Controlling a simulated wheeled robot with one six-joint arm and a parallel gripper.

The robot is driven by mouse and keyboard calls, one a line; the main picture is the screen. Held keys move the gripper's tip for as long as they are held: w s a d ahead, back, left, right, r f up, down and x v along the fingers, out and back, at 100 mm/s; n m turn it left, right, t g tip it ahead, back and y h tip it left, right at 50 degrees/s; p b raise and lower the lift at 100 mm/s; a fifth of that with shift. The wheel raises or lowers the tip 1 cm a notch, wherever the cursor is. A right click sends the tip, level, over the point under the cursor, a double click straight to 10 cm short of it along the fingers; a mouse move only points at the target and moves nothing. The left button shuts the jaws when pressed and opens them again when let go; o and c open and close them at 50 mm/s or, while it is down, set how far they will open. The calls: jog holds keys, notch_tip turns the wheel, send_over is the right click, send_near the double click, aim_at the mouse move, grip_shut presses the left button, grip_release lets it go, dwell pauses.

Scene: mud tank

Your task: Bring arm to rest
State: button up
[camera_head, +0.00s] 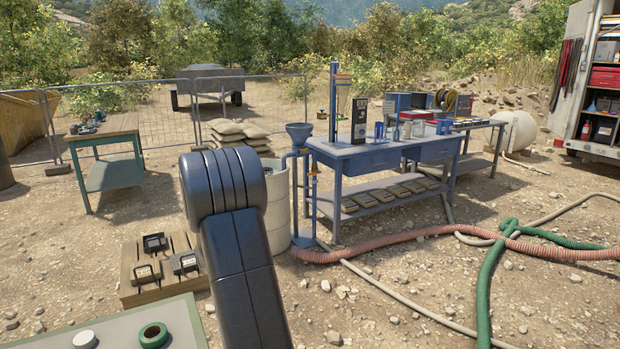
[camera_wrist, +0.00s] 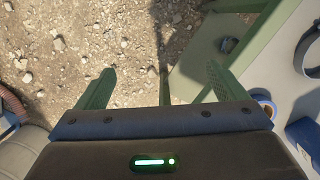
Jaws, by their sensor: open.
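My gripper (camera_wrist: 160,82) shows in the wrist view with its two green fingers spread wide apart. It is open, with nothing held between the fingers, and points down over stony ground and the edge of a green frame. In the head view my dark arm link rises from the bottom centre, bent at a rounded joint, and the gripper itself is out of sight.
A pale green-edged tabletop (camera_head: 182,322) at bottom left holds a green tape roll (camera_head: 153,335). A wooden crate (camera_head: 165,292), a concrete cylinder (camera_head: 277,205) and a blue workbench (camera_head: 345,160) stand beyond. Hoses (camera_head: 400,238) cross the ground at right.

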jog(key=d+m+y+p, duration=0.1)
jog(key=d+m+p, duration=0.2)
jog(key=d+m, duration=0.9)
jog(key=shift+w+d+f+m+g+y, duration=0.35)
jog(key=shift+w+d+g, duration=0.1)
jog(key=shift+d, duration=0.7)
